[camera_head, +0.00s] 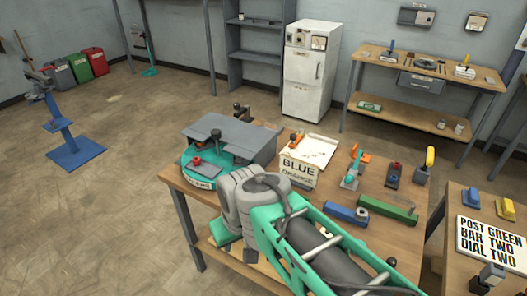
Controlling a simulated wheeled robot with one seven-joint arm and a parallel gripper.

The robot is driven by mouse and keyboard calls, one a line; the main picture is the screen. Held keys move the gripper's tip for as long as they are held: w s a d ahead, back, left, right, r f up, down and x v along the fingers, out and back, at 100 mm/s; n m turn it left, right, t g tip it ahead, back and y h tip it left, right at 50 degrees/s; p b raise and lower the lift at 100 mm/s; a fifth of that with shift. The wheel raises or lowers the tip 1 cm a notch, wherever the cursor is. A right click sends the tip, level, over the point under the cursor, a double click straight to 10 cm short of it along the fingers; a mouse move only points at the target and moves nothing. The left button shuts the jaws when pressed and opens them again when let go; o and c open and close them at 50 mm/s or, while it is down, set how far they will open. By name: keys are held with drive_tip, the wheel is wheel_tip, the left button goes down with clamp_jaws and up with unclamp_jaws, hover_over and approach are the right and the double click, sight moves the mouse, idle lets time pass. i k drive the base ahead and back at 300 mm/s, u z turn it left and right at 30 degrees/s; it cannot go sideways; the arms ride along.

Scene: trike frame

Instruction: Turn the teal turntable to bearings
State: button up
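The teal turntable (191,187) sits at the left end of the near wooden workbench. A grey cover hides much of it from above. A red knobbed part (197,161) shows on its exposed front left section. A pale label (202,183) faces out there; its lettering is too small to read surely. My grey and teal arm reaches up from the bottom right and ends just right of the turntable. My gripper's fingers do not show, and I cannot tell whether anything touches the turntable.
The grey cover (238,141) carries a dark knob. Blue (347,214) and green (388,210) blocks and several small fixtures lie farther right. A side table holds a sign reading POST GREEN, BAR TWO, DIAL TWO (491,246). Floor at left is open.

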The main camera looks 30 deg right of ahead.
sight(216, 162)
drive_tip(key=z, duration=0.3)
drive_tip(key=k, duration=0.95)
drive_tip(key=u, duration=0.9)
drive_tip(key=i, duration=0.95)
drive_tip(key=z, duration=0.7)
drive_tip(key=i, duration=0.8)
drive_tip(key=z, duration=0.65)
